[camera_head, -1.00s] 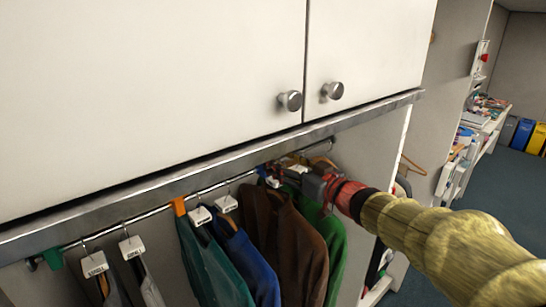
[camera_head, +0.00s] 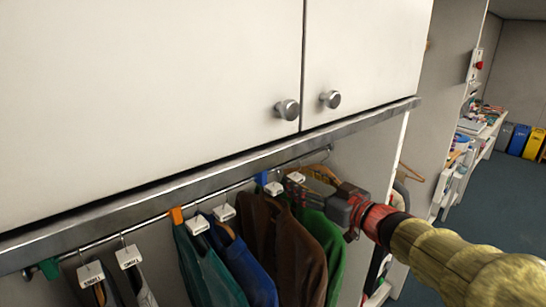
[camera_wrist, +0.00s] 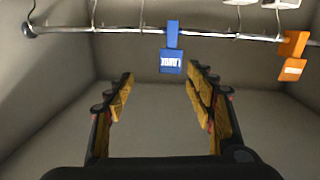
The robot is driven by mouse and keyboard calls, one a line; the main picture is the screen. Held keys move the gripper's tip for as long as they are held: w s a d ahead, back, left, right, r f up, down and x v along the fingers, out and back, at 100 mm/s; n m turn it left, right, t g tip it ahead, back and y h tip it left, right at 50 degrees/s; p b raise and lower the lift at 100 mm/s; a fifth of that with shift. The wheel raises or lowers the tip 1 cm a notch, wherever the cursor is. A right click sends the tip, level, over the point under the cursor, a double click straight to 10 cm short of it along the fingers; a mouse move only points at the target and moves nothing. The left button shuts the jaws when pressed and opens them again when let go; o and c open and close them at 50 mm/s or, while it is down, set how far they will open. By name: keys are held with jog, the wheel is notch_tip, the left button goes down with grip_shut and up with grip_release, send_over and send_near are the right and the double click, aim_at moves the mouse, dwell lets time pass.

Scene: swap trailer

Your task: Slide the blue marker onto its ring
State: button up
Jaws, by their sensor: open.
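The blue marker (camera_wrist: 172,58) hangs on the metal rail, straight ahead of my fingers in the wrist view. Its white lettering looks upside down there. In the head view a small part of the blue marker (camera_head: 262,179) shows on the rail, beside a white hanger tag. My gripper (camera_wrist: 162,76) is open and empty, its two fingers spread below and either side of the marker, with a gap to it. In the head view my gripper (camera_head: 322,190) is at the right end of the hanging clothes, its tips partly hidden. I cannot tell which ring belongs to the marker.
An orange marker (camera_wrist: 292,50) sits on the rail (camera_wrist: 110,29), with a green one (camera_head: 49,268) farther left. Hangers with white tags hold green, brown, blue and teal garments. A cupboard (camera_head: 150,80) with a metal lower edge overhangs the rail.

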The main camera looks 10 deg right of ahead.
jog(key=d+f+m+g+h, duration=0.1)
jog(key=d+f+m+h, duration=0.1)
jog(key=d+f+h, duration=0.4)
jog(key=d+f+m+h, duration=0.3)
jog(key=d+h, duration=0.1)
jog(key=d, duration=0.4)
jog(key=s+d+f+m+g+h+b, duration=0.1)
jog(key=s+d+f+m+g+h, duration=0.15)
jog(key=s+d+f, duration=0.35)
jog(key=s+a+f+g+y+b, duration=0.1)
jog(key=s+a+f+g+b, duration=0.1)
jog(key=s+a, duration=0.3)
jog(key=s+a+f+g+y+b, duration=0.1)
jog(key=s+a, duration=0.5)
jog(key=s, duration=0.6)
jog(key=s+a+f+g+y+b, duration=0.1)
jog(key=s+a+f+g+b, duration=0.2)
jog(key=s+a+f+b, duration=0.2)
jog(key=shift+s+a+f, duration=0.4)
jog(key=shift+s+f, duration=0.7)
jog(key=shift+s, duration=0.95)
